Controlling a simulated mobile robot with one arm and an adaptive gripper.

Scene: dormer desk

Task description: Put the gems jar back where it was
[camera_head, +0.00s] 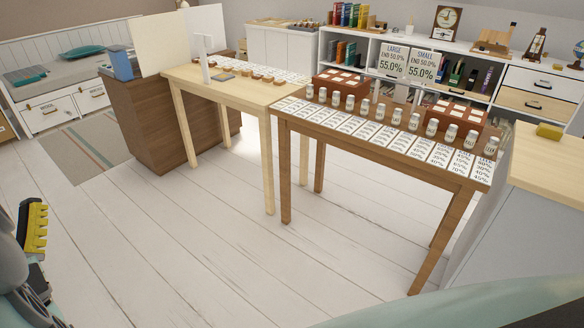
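A row of several small glass jars (381,112) with pale lids stands upright along the brown table (285,175). Their labels are too small to read, so I cannot tell which one is the gems jar, or whether it is among them. A row of white printed cards (376,132) lies in front of the jars. What looks like part of my gripper (34,228), dark with a yellow ridged piece, shows at the left edge, well away from the table. Most of it is cut off, and I see no jar in it.
A pale wooden table (188,125) with small items stands left of the brown table. Two signs (393,61) and brown boxes (339,80) are behind the jars. A pale-topped counter (550,170) with a yellow block (549,131) is at right. The front floor is clear.

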